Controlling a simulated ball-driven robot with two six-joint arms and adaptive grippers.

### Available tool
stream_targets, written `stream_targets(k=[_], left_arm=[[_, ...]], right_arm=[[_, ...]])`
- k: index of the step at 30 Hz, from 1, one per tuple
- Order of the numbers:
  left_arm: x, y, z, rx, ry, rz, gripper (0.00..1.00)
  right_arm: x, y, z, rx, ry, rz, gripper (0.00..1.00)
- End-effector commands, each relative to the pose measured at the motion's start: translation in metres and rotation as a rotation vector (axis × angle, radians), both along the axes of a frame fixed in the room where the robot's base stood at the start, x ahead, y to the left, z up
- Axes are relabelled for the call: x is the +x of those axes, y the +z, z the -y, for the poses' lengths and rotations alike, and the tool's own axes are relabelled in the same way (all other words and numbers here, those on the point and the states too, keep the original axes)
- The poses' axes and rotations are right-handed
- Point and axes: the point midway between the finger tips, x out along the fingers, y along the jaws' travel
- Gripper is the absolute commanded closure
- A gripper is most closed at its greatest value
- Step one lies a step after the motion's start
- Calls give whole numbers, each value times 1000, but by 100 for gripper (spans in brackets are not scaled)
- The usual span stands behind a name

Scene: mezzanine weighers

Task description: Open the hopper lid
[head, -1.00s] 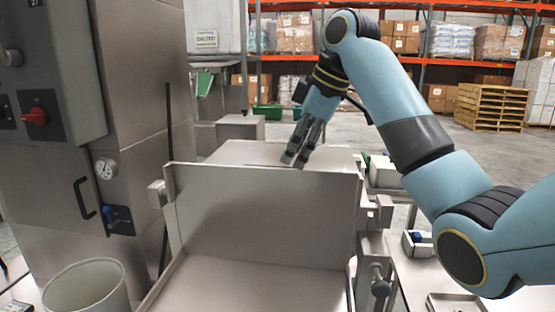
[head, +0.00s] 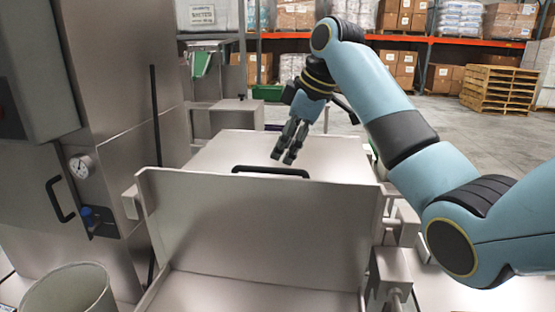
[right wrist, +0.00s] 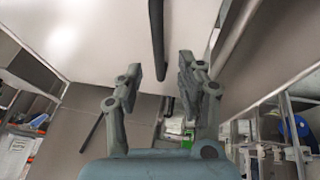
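The hopper lid (head: 335,152) is a flat pale metal plate behind an upright metal panel. Its black bar handle (head: 270,170) shows just above the panel's top edge. The lid looks closed. My right gripper (head: 284,156) is over the lid, close above the handle, with its fingers pointing down. In the right wrist view the fingers (right wrist: 160,82) are spread, and the handle (right wrist: 157,38) lies ahead of the gap between them, not clasped. The lid's pale face (right wrist: 95,35) fills the upper part there. My left gripper is not in view.
The upright panel (head: 255,225) stands in front of the lid. A steel cabinet with a dial gauge (head: 82,166) is at the left, with a round bin (head: 68,290) below it. Pallets (head: 498,90) and shelving stand far behind across open floor.

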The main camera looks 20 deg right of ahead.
Motion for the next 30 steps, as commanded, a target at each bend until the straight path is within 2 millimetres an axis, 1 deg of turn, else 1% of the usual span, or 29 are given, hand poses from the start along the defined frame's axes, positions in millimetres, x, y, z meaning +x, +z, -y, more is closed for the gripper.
stream_targets(k=[1,4,9,14,20,28,29,30], left_arm=[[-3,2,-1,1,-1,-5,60],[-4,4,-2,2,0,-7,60],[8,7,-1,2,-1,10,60],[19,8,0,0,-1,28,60],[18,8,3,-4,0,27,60],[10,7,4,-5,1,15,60],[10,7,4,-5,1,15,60],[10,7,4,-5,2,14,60]], right_arm=[[3,-9,-3,1,0,-4,62],[10,-25,-7,2,0,-3,62],[17,-43,-10,0,-1,-1,62],[19,-48,-11,-1,0,-1,62],[19,-48,-11,-1,-1,0,62],[19,-48,-11,-1,-1,0,97],[19,-48,-11,-1,-1,0,100],[19,-48,-11,-1,-1,0,100]])
